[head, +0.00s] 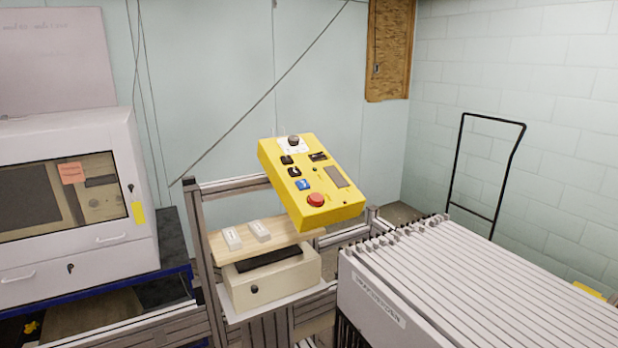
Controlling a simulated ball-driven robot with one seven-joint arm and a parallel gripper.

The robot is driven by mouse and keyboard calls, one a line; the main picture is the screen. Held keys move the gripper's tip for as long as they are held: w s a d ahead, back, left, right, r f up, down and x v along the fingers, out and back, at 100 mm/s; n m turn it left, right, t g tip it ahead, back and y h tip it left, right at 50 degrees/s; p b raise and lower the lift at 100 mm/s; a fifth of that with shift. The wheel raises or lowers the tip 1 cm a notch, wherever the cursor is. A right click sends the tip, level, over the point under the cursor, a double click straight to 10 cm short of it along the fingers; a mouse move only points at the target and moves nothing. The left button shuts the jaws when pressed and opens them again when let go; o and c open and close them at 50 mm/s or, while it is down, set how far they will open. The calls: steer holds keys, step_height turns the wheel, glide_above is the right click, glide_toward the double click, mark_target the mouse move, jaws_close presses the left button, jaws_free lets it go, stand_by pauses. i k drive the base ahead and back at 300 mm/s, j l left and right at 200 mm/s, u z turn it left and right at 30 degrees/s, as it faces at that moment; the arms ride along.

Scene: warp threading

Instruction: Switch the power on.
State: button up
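A yellow control panel (328,205) is mounted, tilted, on a metal frame near the middle of the head view. At its top is a dark rotary knob (293,141) on a white plate. Below are several small black switches, a blue switch (303,184), a grey rectangle (336,177) and a red round button (316,200) near the lower edge. The labels are too small to read, so I cannot tell which control is the power or how it is set. My gripper is not in view.
A metal frame (207,240) with a wooden shelf (290,238) and a beige box (275,283) stands below the panel. A large white ribbed unit (470,285) fills the lower right. A white cabinet (75,250) stands left. A black cart handle (492,119) is at right.

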mark_target(319, 156)
steer(key=i+j, duration=0.15)
steer(key=i, duration=0.3)
steer(key=i+j, duration=0.15)
steer(key=i, duration=0.3)
steer(key=i+j, duration=0.15)
steer(key=i, duration=0.35)
steer(key=i+j+z, duration=0.1)
steer(key=i, duration=0.35)
steer(key=i+j, duration=0.25)
steer(key=i, duration=0.2)
